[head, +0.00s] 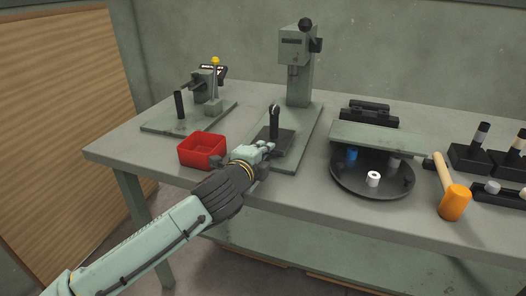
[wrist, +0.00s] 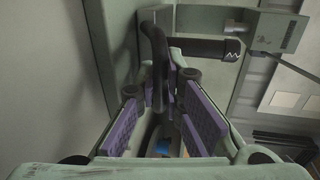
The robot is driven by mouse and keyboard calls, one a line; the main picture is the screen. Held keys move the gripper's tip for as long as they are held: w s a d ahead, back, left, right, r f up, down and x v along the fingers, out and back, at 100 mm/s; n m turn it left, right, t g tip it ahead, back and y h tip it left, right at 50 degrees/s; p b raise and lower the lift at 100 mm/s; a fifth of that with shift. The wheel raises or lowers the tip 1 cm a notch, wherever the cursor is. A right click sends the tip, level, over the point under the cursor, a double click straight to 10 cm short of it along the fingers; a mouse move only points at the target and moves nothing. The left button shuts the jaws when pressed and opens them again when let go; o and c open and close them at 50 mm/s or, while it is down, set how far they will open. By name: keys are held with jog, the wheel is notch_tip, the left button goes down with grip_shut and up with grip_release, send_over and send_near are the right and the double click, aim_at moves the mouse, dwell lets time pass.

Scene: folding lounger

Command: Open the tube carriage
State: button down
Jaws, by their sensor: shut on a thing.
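My gripper (head: 264,151) is low at the bench's front, beside a dark block (head: 287,140) with an upright black post (head: 274,122) on the press base. In the wrist view the purple-padded fingers (wrist: 167,107) are closed around a dark curved handle (wrist: 157,50). The lower end of the handle is hidden between the pads. Nothing is labelled as the tube carriage, so I cannot tell which part it is. A black cylinder with a white mark (wrist: 215,49) lies crosswise beyond the fingers.
A red bin (head: 202,151) stands just left of my gripper. The press column (head: 299,75) rises behind. A round black tray (head: 345,184) with a blue and a white piece is to the right, near an orange mallet (head: 454,203). A fixture (head: 207,90) stands back left.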

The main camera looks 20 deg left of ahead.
jog(key=c, duration=2)
grip_release()
jog(key=shift+o, duration=0.2)
jog(key=shift+s, duration=0.1)
jog(key=v, duration=1.2)
